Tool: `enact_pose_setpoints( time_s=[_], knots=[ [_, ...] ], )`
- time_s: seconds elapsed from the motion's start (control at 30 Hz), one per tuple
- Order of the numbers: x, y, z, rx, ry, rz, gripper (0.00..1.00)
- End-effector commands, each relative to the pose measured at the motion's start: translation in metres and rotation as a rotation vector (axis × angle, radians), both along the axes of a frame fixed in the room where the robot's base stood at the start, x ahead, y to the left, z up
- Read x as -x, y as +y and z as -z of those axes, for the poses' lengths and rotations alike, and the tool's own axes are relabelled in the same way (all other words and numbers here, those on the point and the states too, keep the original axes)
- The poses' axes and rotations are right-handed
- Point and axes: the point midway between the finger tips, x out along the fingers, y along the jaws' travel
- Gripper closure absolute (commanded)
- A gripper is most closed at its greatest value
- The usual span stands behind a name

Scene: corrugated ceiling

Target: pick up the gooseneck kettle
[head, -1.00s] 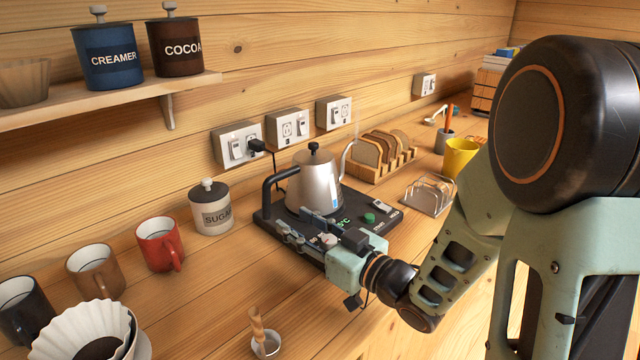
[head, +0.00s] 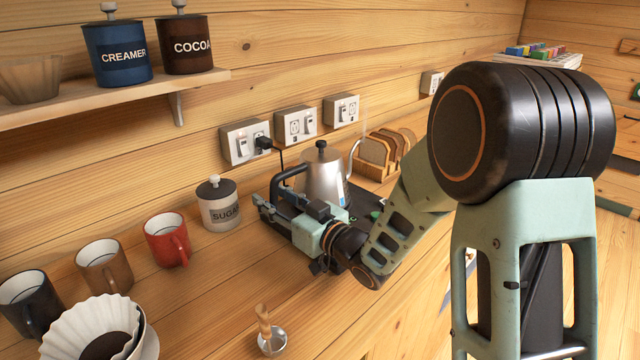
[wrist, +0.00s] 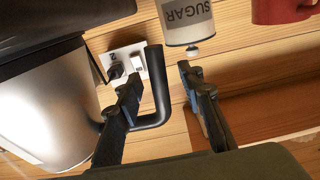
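The gooseneck kettle (head: 322,180) has a silver body, a black lid knob and a black handle on its left. It stands upright on a black heating base (head: 362,220), partly hidden by my arm. My gripper (head: 265,207) is at the handle side of the kettle, in front of it in the head view. In the wrist view, the kettle's silver body (wrist: 45,110) fills the left side. The two fingers of my gripper (wrist: 158,78) are spread there, with the black handle (wrist: 159,90) showing between them, nearer the left finger. I cannot tell whether that finger touches it.
The sugar canister (head: 219,212) stands close to the left of my gripper, with a red mug (head: 167,241) beyond it. A toast rack (head: 376,170) is behind the kettle. A small metal cup (head: 271,341) is near the front. The counter between is clear.

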Motion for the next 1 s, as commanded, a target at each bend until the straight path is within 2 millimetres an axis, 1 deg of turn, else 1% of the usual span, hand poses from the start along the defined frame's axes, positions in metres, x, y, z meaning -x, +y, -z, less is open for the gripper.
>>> enact_pose_setpoints(
  time_s=[0.17, 0.47, 0.87, 0.9, 1.0],
  knots=[
    [0.0000, -0.0001, -0.0002, 0.000, 0.000, 0.000, 0.66],
    [0.0001, -0.0003, -0.0003, 0.000, -0.001, 0.000, 0.99],
    [0.0002, -0.0004, -0.0004, 0.001, -0.002, 0.000, 1.00],
    [-0.0006, 0.0001, -0.0053, -0.001, -0.016, -0.001, 1.00],
    [-0.0007, 0.0000, -0.0054, -0.001, -0.016, -0.001, 1.00]
  ],
)
